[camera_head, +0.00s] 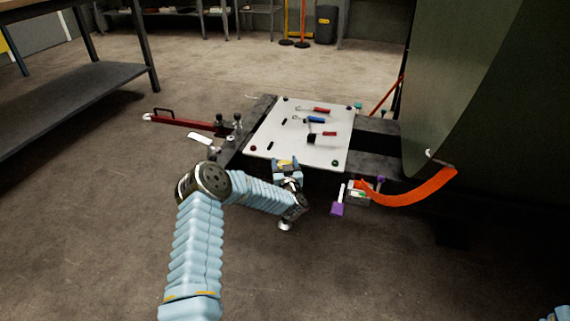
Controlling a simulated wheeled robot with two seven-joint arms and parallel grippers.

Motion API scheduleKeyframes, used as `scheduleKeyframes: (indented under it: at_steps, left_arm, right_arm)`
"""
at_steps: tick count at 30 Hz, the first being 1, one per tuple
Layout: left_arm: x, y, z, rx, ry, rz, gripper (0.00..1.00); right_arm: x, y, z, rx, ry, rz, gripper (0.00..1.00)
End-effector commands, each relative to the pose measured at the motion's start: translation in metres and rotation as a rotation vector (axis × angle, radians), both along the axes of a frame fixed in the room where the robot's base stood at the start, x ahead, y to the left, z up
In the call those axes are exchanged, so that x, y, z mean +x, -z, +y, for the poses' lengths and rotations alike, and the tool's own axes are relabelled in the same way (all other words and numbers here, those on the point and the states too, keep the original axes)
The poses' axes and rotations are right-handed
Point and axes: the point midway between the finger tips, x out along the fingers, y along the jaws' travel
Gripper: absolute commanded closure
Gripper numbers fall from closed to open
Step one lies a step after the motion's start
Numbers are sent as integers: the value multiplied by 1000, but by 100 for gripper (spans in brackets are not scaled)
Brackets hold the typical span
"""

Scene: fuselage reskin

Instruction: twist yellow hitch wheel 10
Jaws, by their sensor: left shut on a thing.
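My left gripper (286,167) is at the near edge of the white panel, its arm coming in from the lower left. Its light blue fingers are shut on a small yellow part (286,162), which looks like the yellow hitch wheel. The fingers hide most of it, so its rim and its turn cannot be made out. My right gripper is out of view; only a bit of my right arm shows in the bottom right corner.
The white panel (270,138) carries red- and blue-handled tools. A red-handled bar (184,122) sticks out left. The floor in front is clear.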

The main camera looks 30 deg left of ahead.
Motion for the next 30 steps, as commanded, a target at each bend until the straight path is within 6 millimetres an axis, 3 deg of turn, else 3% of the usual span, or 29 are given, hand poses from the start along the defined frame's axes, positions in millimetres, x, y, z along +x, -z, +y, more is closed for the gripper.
scheduleKeyframes:
  at_steps: [18,30]
  left_arm:
    - [-5,2,3,-2,-537,-6,65]
    - [-8,1,5,0,-735,-3,65]
  right_arm:
    - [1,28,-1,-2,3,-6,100]
    - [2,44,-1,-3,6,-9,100]
